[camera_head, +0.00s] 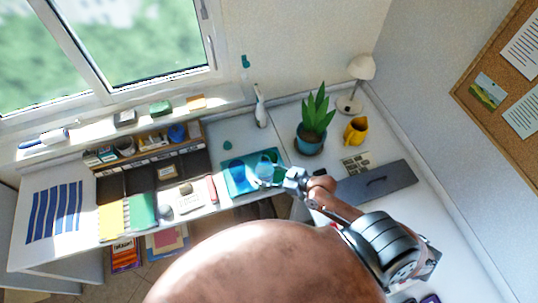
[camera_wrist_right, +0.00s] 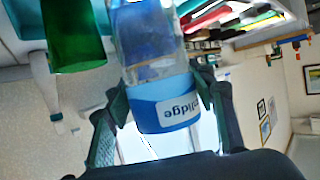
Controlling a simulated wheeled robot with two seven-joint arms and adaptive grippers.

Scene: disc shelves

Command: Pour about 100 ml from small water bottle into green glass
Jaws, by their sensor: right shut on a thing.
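The small water bottle (camera_wrist_right: 165,106) is clear with a blue label and shows in the middle of the right wrist view. My right gripper (camera_wrist_right: 160,88) is shut around it, one finger on each side. In the head view my right gripper (camera_head: 284,178) is over the right part of the teal mat (camera_head: 228,189), and the bottle there is small and unclear. The green glass (camera_wrist_right: 75,38) shows at the upper left of the right wrist view, beside the bottle and apart from it. The bottle's top end is cut off by the frame, and the water level is unclear. My left gripper is not in view.
A potted plant (camera_head: 316,122), yellow jug (camera_head: 356,130) and lamp (camera_head: 361,70) stand behind and right of the gripper. A white spray bottle (camera_head: 260,106) stands at the back. A dark grey board (camera_head: 376,182) lies at the right. A desk organizer (camera_head: 150,165) stands at the left.

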